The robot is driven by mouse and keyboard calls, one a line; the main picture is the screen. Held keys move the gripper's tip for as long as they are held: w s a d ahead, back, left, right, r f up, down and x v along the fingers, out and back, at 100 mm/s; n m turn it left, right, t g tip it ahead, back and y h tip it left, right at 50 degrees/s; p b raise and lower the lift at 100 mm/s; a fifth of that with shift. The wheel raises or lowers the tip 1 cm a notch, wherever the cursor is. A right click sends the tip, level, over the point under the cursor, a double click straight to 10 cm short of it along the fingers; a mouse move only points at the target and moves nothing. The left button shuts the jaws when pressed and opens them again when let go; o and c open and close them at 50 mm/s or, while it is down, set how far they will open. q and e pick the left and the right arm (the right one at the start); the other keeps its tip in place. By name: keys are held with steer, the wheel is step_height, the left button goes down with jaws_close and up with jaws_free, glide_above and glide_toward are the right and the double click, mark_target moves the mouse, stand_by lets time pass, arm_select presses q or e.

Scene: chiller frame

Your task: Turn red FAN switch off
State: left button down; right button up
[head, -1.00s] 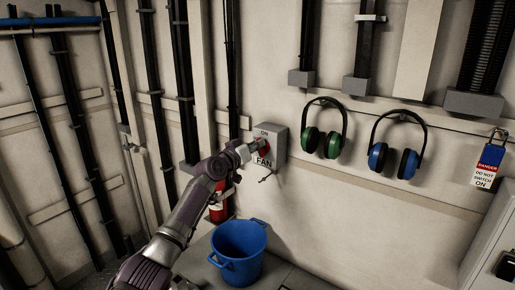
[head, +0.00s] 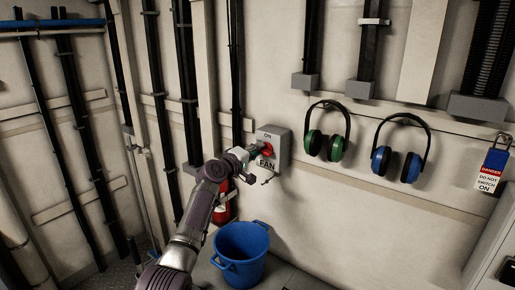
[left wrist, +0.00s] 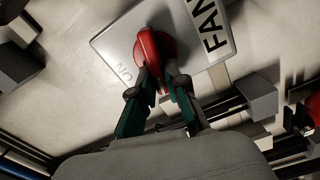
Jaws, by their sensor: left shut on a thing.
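The red FAN switch (head: 267,149) is on a grey wall box (head: 284,150) marked ON above and FAN below. In the left wrist view the red handle (left wrist: 149,48) stands out from the label plate (left wrist: 112,45), its near end angled away from the word ON. My left gripper (head: 256,153) reaches the switch from the left and below. In the left wrist view its green-sided fingers (left wrist: 160,82) are on either side of the handle's near end, shut on it. The fingers hide part of the plate. My right gripper is not in view.
Green earmuffs (head: 337,148) and blue earmuffs (head: 381,159) hang to the right of the box. A padlock with a danger tag (head: 491,170) hangs farther right. A blue bucket (head: 240,252) and a red extinguisher (head: 222,210) stand below. Dark vertical pipes (head: 187,80) line the wall at left.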

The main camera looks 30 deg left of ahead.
arm_select(q)
steer(key=shift+f+n+p, duration=0.2)
steer(key=shift+n+p, duration=0.15)
steer(key=shift+n, duration=0.95)
steer(key=shift+f, duration=0.1)
steer(key=c, duration=1.2)
jaws_free()
steer(key=shift+a, duration=0.1)
steer(key=s, duration=0.4)
steer(key=s+a, duration=0.1)
steer(key=s, duration=0.7)
steer(key=shift+a, duration=0.35)
